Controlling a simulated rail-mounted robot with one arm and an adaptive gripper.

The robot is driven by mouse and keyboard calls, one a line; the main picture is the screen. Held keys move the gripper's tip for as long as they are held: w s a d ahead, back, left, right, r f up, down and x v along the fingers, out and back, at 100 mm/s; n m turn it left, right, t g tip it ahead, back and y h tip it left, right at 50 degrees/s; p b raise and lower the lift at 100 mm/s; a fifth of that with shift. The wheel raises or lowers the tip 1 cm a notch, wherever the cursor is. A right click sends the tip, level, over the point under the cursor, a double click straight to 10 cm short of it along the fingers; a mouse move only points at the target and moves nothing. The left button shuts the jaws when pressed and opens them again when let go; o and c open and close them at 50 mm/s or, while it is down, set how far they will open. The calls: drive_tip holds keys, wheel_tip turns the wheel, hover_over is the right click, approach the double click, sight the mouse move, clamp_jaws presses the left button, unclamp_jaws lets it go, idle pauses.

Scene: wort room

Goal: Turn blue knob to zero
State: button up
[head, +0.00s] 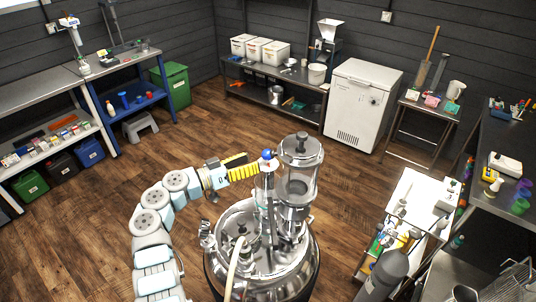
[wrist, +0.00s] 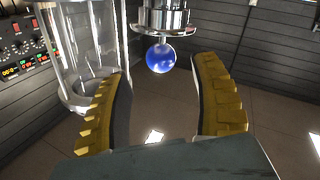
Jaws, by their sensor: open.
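The blue knob (wrist: 160,58) is a glossy round ball under a shiny metal fitting (wrist: 163,18) in the wrist view. It also shows in the head view (head: 267,154), at the tip of my gripper beside the glass cylinder. My gripper (wrist: 160,88) has yellow ridged fingers spread wide, one to each side below the knob in the picture. The knob appears between the finger lines, beyond the tips or near them; I see no contact. In the head view my gripper (head: 260,166) reaches in from the left. I cannot read any scale or zero mark on the knob.
A glass cylinder with a metal lid (head: 300,170) stands on the steel vessel (head: 262,255), close right of my gripper. A control panel (wrist: 25,45) is further left. Open floor lies behind the vessel.

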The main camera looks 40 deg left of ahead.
sight(269, 155)
drive_tip(key=x, duration=0.5)
drive_tip(key=shift+w+d+r, duration=0.1)
drive_tip(key=shift+w+r, duration=0.05)
drive_tip(key=shift+w, duration=0.15)
drive_tip(key=shift+w+d, duration=0.2)
drive_tip(key=shift+w, duration=0.2)
drive_tip(key=shift+p, duration=0.3)
clamp_jaws()
